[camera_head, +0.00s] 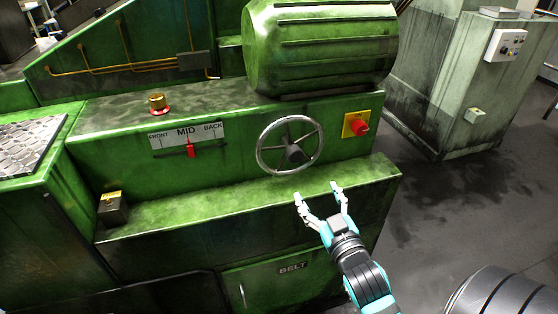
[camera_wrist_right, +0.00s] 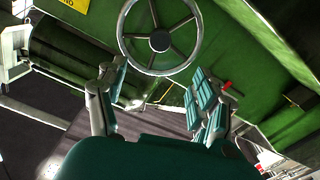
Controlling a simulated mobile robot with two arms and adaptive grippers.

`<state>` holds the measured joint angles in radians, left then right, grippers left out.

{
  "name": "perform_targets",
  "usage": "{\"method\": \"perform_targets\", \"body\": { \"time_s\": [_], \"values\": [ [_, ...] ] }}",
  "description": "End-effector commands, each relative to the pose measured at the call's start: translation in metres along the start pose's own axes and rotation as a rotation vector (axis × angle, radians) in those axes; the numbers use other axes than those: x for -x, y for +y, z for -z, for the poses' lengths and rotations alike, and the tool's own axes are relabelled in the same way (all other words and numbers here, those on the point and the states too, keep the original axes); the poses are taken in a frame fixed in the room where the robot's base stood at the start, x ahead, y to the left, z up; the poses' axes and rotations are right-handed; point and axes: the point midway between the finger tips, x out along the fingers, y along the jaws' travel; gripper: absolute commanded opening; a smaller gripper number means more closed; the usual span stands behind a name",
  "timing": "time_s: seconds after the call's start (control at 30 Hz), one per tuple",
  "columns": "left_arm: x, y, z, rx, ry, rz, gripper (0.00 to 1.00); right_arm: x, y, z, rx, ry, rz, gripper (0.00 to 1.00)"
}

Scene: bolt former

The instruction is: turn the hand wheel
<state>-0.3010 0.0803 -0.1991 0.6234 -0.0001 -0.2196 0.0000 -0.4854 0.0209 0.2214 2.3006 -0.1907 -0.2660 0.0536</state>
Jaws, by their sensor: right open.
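The hand wheel (camera_head: 263,158) is a silver ring with spokes and a dark hub on the green machine's front panel. It also shows at the top of the right wrist view (camera_wrist_right: 122,32), ahead of the fingers. My right gripper (camera_head: 317,190) is open and empty, over the machine's ledge, below and slightly right of the wheel. Its fingers show spread apart in the right wrist view (camera_wrist_right: 165,88). They appear apart from the rim. My left gripper is not seen.
The green ledge (camera_head: 190,212) runs below the wheel. A red knob on a yellow plate (camera_head: 350,122) is right of the wheel. A FRONT/MID/BACK slider (camera_head: 190,150) is to its left. A large green motor housing (camera_head: 320,50) sits above. Open floor (camera_head: 450,190) lies to the right.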

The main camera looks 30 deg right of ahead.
Motion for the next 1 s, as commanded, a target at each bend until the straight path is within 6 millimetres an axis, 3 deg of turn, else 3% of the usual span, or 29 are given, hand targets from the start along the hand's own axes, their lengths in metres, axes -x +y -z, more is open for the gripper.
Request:
{"method": "perform_targets", "body": {
  "time_s": [0.2, 0.7, 1.0],
  "values": [
    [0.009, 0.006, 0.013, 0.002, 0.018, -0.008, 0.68, -0.039, 0.0, 0.003, -0.001, 0.001, 0.001, 0.68],
    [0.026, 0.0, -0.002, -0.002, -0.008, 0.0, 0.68, -0.143, 0.0, 0.002, -0.001, 0.0, 0.001, 0.68],
    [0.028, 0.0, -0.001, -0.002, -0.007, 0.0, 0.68, -0.167, -0.001, -0.001, -0.001, -0.002, 0.002, 0.68]
  ]
}}
